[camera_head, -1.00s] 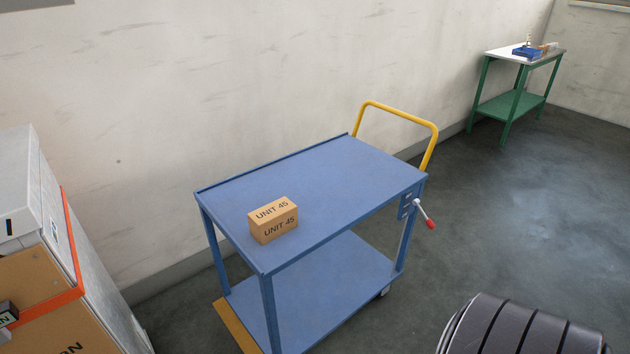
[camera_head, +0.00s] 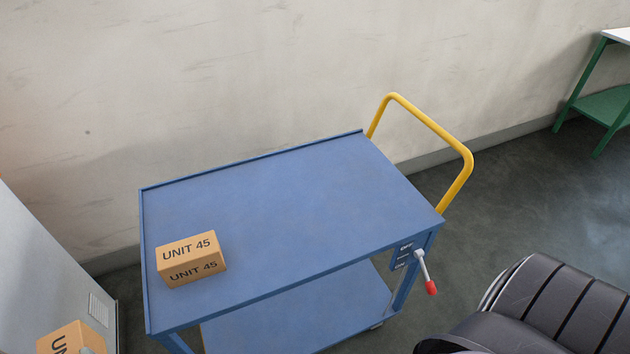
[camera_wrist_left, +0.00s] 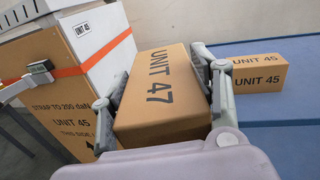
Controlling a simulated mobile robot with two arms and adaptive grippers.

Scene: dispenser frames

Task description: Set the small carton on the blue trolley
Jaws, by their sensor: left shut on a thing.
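The small carton (camera_wrist_left: 158,92), brown and marked UNIT 47, is between the fingers of my left gripper (camera_wrist_left: 160,72), which is shut on it. In the head view part of this carton (camera_head: 62,340) shows at the bottom left corner, left of the trolley, with the gripper mostly cut off. The blue trolley (camera_head: 290,205) has a flat top, a lower shelf and a yellow handle. Its top also shows at the right in the left wrist view (camera_wrist_left: 285,115). My right gripper is not in view.
Another carton marked UNIT 45 (camera_head: 190,260) sits on the trolley top near its left front corner; the rest of the top is clear. A red-tipped lever (camera_head: 427,275) is on the trolley's right end. A grey-white unit (camera_head: 40,270) stands at left. A green table (camera_head: 605,105) is far right.

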